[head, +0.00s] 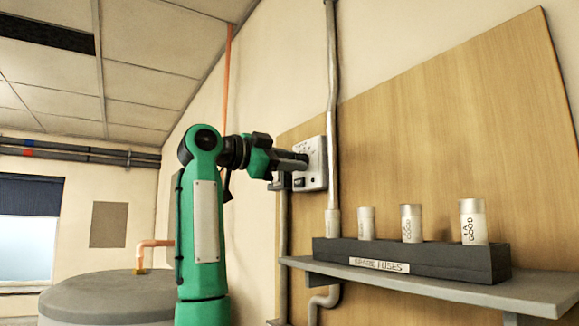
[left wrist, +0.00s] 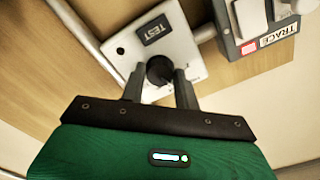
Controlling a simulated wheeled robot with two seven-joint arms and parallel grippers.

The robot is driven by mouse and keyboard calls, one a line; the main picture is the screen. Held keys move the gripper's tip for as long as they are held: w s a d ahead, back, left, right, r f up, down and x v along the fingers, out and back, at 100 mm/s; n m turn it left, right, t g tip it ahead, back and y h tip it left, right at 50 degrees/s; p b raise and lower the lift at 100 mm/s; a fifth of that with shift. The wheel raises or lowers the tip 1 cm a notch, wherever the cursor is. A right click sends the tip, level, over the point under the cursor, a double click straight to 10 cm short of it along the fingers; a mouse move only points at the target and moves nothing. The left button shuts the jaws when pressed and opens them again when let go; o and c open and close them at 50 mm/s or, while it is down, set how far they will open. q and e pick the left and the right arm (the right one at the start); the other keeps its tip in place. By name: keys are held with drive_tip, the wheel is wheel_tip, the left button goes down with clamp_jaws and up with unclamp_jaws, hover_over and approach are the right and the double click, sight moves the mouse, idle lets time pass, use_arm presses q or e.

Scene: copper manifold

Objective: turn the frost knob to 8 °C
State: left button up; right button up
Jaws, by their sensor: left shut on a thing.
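The frost knob (left wrist: 160,70) is a dark round knob on a pale control box (left wrist: 185,45), seen in the left wrist view. The box also shows in the head view (head: 318,177), fixed to the wooden board. My left gripper (left wrist: 160,82) has a finger on either side of the knob and is shut on it. In the head view the left gripper (head: 300,163) reaches the face of the box and hides the knob. The scale marks around the knob are too small and too covered to read. My right gripper is in neither view.
A grey conduit (head: 333,100) runs up beside the box. A shelf (head: 430,285) at the right holds a dark rack (head: 400,262) labelled "SPARE FUSES" with several pale fuses. A grey box (left wrist: 255,25) marked "TRACE" is near the control box.

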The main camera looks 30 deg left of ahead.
use_arm(q)
drive_tip(key=shift+m+p, duration=1.4)
drive_tip(key=shift+m, duration=3.4)
drive_tip(key=o, duration=1)
drive_tip(key=shift+c, duration=0.2)
drive_tip(key=b+v, duration=0.6)
drive_tip(key=v, duration=0.7)
drive_tip(key=shift+s+a, duration=0.2)
drive_tip(key=shift+s, duration=0.05)
